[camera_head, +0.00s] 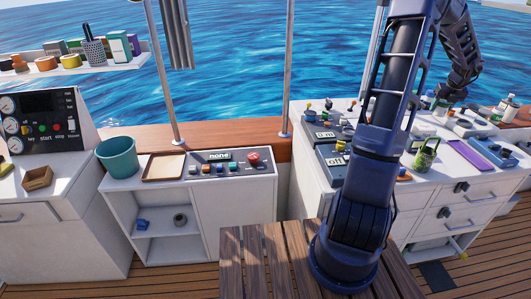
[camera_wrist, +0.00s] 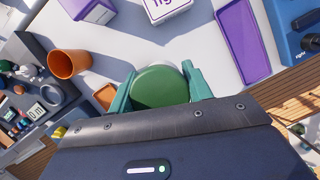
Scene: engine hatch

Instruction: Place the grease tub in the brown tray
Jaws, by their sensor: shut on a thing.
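The grease tub, a round tub with a dark green lid (camera_wrist: 159,88), sits between the green fingers of my gripper (camera_wrist: 160,70) in the wrist view. The fingers are shut on its two sides, and the gripper's body hides its near part. In the head view my gripper is small at the far right counter, and I cannot make out the tub there. The brown tray (camera_head: 164,167) is a shallow, square, empty-looking tray on the white cabinet left of centre in the head view, far to the left of my gripper.
A teal bucket (camera_head: 117,157) stands left of the tray, and a control panel (camera_head: 229,163) is to its right. Near my gripper are an orange cup (camera_wrist: 69,64), a purple tray (camera_wrist: 243,42) and a blue device (camera_wrist: 297,35). A small brown open box (camera_head: 38,178) is at far left.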

